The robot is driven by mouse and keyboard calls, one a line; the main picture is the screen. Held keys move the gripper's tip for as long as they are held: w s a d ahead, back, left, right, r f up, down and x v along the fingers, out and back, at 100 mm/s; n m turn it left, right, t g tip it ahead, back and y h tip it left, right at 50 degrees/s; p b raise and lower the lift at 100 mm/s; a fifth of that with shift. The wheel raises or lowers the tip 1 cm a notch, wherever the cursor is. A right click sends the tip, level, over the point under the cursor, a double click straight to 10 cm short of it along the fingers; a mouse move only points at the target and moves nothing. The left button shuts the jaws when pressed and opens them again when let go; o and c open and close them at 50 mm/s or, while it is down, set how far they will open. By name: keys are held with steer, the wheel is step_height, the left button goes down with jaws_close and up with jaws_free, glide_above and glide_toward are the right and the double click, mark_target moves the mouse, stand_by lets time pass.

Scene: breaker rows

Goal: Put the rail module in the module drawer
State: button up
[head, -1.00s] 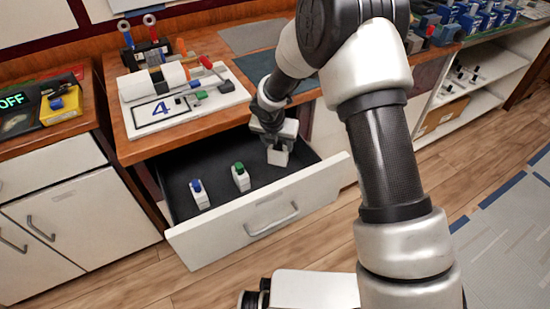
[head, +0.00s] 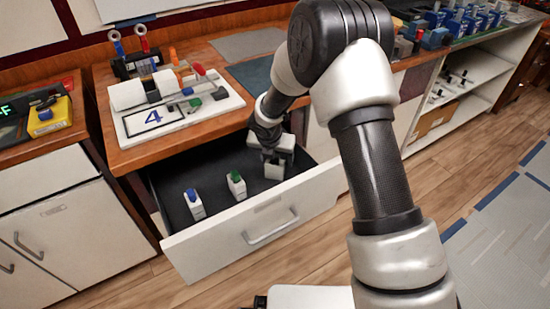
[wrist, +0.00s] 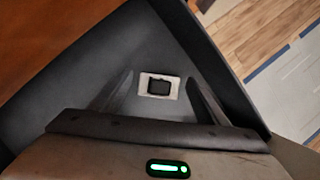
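The module drawer (head: 215,238) is pulled open below the wooden counter. A white rail module (head: 274,172) is in its right part, directly under my gripper (head: 273,158). In the wrist view the module (wrist: 159,87) shows from above as a pale block with a dark top, over the dark drawer floor. My gripper's fingers (wrist: 159,76) stand apart on either side of it, with a visible gap on each side. The module seems to stand on the drawer floor; its base is not clear.
A module with a blue top (head: 194,204) and one with a green top (head: 236,184) stand in the drawer to the left. A white board marked 4 (head: 185,121) lies on the counter above. The drawer walls are close around my gripper.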

steer(key=shift+s+r, duration=0.1)
steer(key=shift+r, duration=0.45)
steer(key=p+v, duration=0.3)
steer(key=v, duration=0.8)
steer(key=shift+r, duration=0.15)
steer(key=s+d+r+m+h, duration=0.1)
steer(key=s+d+r+m, duration=0.55)
steer(key=r+m, duration=0.3)
steer(key=s+d+r+m, duration=0.5)
steer(key=d+r+m, duration=0.3)
steer(key=r, duration=0.2)
steer(key=s+d+r+m+y, duration=0.1)
steer(key=s+r+m, duration=0.1)
steer(key=s+m, duration=0.6)
steer(key=s+d+r+m+t, duration=0.1)
steer(key=s+d+r+m, duration=0.1)
steer(key=s+m, duration=0.6)
steer(key=shift+d+r+y, duration=0.2)
steer(key=shift+r+y, duration=0.05)
steer(key=shift+y, duration=0.15)
